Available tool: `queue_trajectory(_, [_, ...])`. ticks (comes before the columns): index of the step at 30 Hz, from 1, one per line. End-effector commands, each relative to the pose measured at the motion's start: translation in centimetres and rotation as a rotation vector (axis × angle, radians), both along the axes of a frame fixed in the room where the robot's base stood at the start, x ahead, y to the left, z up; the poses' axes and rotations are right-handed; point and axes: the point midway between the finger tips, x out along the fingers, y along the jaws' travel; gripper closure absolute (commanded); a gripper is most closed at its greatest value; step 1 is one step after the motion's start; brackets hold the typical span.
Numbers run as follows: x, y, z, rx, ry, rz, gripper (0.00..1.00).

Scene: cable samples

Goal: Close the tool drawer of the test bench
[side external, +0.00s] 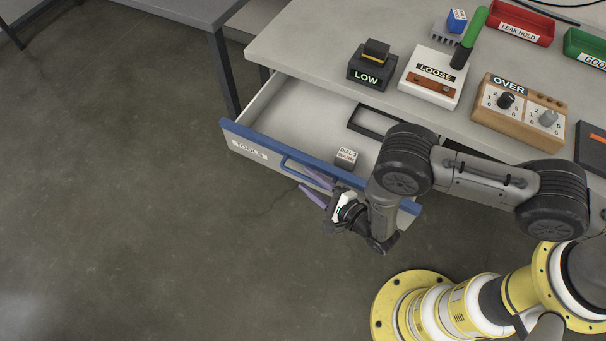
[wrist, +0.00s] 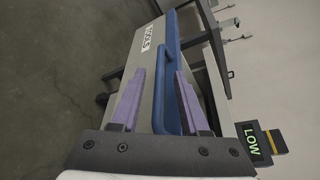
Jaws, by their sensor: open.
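The tool drawer stands pulled out from under the bench, its grey front (side external: 250,148) labelled TOOLS and topped by a blue edge. The label also shows on the drawer front in the wrist view (wrist: 149,38). A blue bar handle (side external: 292,168) sits on the front; it also shows in the wrist view (wrist: 163,65). My gripper (side external: 315,187) is open at the drawer front near the handle's right part. In the wrist view its purple fingers (wrist: 157,92) lie on either side of the handle; contact is unclear. My arm hides the drawer's right part.
In the drawer lie a small grey labelled block (side external: 346,158) and a dark rectangular frame (side external: 378,122). On the bench top (side external: 325,45) stand a LOW device (side external: 370,68), a LOOSE lever box (side external: 433,78) and a wooden OVER box (side external: 520,105). The floor in front is clear.

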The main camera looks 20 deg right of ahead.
Motion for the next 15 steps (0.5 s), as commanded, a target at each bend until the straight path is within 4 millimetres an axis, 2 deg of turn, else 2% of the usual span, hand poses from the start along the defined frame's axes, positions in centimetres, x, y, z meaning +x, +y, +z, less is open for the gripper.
queue_trajectory(6, [2.1,1.0,-0.5,0.0,0.0,-0.001,0.55])
queue_trajectory(15, [2.5,1.2,-0.6,0.0,0.0,-0.001,0.55])
